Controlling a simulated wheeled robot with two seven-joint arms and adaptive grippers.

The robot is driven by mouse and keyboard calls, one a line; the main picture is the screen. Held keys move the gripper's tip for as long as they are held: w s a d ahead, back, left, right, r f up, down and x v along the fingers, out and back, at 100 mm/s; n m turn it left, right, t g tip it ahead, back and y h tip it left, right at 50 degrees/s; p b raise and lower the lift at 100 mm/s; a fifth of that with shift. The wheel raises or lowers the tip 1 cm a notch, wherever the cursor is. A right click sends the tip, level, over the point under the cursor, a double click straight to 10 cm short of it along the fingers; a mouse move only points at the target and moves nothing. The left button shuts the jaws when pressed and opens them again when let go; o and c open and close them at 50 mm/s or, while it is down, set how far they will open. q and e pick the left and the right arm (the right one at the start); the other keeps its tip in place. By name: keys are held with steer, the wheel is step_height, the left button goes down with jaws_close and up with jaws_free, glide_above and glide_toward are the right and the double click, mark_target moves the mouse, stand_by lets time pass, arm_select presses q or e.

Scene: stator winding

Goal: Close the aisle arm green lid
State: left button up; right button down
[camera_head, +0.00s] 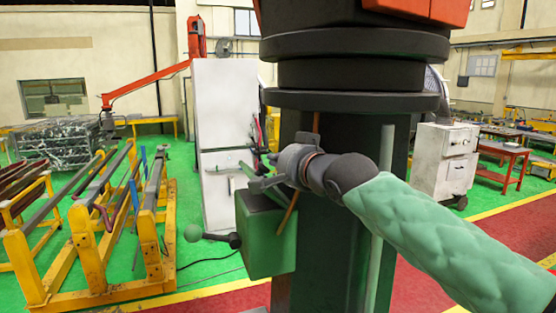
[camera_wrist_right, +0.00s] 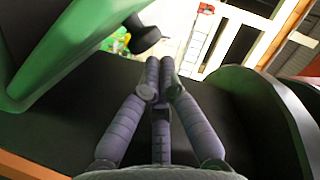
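A green box (camera_head: 267,243) is fixed to the side of a dark column. A narrow green piece at its upper left edge (camera_head: 249,172) may be the lid, seen nearly edge-on; I cannot tell how far open it is. My right gripper (camera_head: 268,170) is over the top of the box, in front of the column. In the wrist view, the fingertips of my right gripper (camera_wrist_right: 160,64) are together, with nothing seen between them. A green surface (camera_wrist_right: 70,40) lies to their upper left, with a dark knob (camera_wrist_right: 143,33) just above the tips. My left gripper is out of view.
A dark lever with a green ball end (camera_head: 193,233) sticks out left of the box. The dark column (camera_head: 335,255) stands close behind the right gripper. A white cabinet (camera_head: 218,130) and yellow racks (camera_head: 90,250) stand farther back.

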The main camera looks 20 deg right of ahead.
mark_target(250, 176)
steer(key=shift+s+a, duration=0.15)
steer(key=shift+a+n+b, duration=0.15)
steer(key=shift+n+b, duration=0.15)
steer(key=shift+b, duration=0.1)
steer(key=shift+a+n+b, duration=0.3)
steer(key=shift+b, duration=0.05)
steer(key=shift+a+f, duration=0.1)
steer(key=shift+a+f+n+h+b, duration=0.2)
steer(key=shift+a+n+b, duration=0.35)
steer(key=shift+b, duration=0.15)
steer(key=shift+a+f+n+h+b, duration=0.2)
steer(key=shift+a+n+b, duration=0.2)
steer(key=shift+n+b, duration=0.2)
steer(key=shift+a+f+n+h+b, duration=0.35)
steer(key=shift+a+n+b, duration=0.5)
steer(key=shift+b, duration=0.15)
steer(key=shift+a+f+n+g+h+b, duration=0.35)
steer(key=shift+a+f+n+b, duration=0.2)
steer(key=shift+a+n+b, duration=0.4)
steer(key=shift+d, duration=0.35)
